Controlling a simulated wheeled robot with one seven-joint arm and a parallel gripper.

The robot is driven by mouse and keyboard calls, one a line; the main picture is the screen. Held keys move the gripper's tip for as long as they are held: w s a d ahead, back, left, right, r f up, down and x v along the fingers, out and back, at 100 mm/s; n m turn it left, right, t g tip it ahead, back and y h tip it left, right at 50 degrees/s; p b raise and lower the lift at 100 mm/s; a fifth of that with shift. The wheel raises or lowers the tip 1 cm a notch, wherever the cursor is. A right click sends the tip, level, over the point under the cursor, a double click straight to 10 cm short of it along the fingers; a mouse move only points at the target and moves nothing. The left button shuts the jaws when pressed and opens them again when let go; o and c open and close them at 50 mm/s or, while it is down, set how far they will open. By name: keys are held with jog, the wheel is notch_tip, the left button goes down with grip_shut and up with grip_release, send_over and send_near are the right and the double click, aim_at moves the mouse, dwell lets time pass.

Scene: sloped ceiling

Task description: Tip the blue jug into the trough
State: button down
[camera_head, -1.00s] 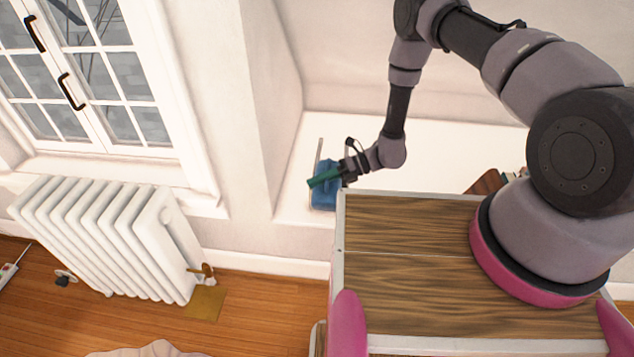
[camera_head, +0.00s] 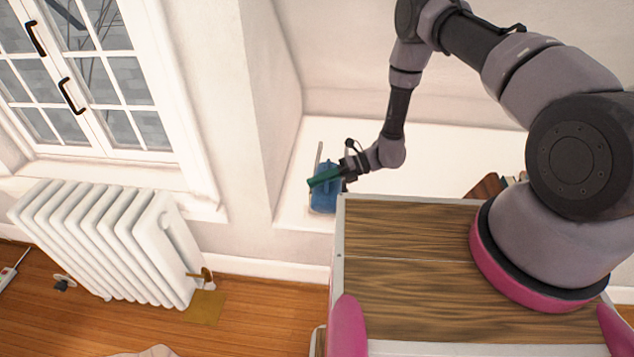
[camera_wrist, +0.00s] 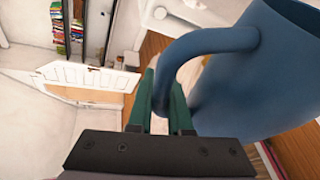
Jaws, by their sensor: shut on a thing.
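The blue jug (camera_head: 325,198) is at the left end of the white ledge in the head view, partly hidden by my gripper (camera_head: 312,183). In the wrist view the jug (camera_wrist: 262,85) fills the upper right, and its curved handle runs down between the green fingers of my gripper (camera_wrist: 165,88). The fingers are shut on the handle, with the jug's body to their right. The jug looks tilted in the wrist view; its contents are hidden. A thin grey edge (camera_head: 318,160) shows just behind the jug; I cannot tell whether it belongs to the trough.
The white ledge (camera_head: 440,160) is mostly bare to the right of the jug. Books or boxes (camera_head: 487,187) stand farther right on it. A wall corner (camera_head: 262,120) rises close to the left. A white radiator (camera_head: 100,240) stands below the window.

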aim_at(316, 201)
jog(key=shift+w+r+m, duration=0.5)
jog(key=shift+w+r, duration=0.1)
jog(key=shift+r, duration=0.1)
dwell(0.6)
jog(key=shift+s+f+n, duration=0.3)
jog(key=shift+s+n, duration=0.1)
jog(key=shift+s, duration=0.35)
jog(key=s+f+n+t, duration=0.1)
jog(key=f, duration=0.1)
jog(key=s+f+n+t, duration=0.2)
jog(key=f+n, duration=0.1)
jog(key=shift+s+f+t+h, duration=0.25)
jog(key=shift+f+t+h, duration=0.05)
jog(key=shift+f+h, duration=0.1)
jog(key=f+n+t, duration=0.1)
jog(key=w+f+n+t, duration=0.1)
jog(key=f, duration=0.1)
jog(key=f+n+t, duration=0.1)
jog(key=f+n, duration=0.1)
jog(key=shift+w, duration=0.35)
jog(key=shift+w+r+n+t, duration=0.3)
jog(key=shift+w+r+n, duration=0.1)
jog(key=shift+r, duration=0.35)
jog(key=shift+w+r+t, duration=0.2)
jog(key=shift+r+t, duration=0.1)
jog(key=shift+r, duration=0.2)
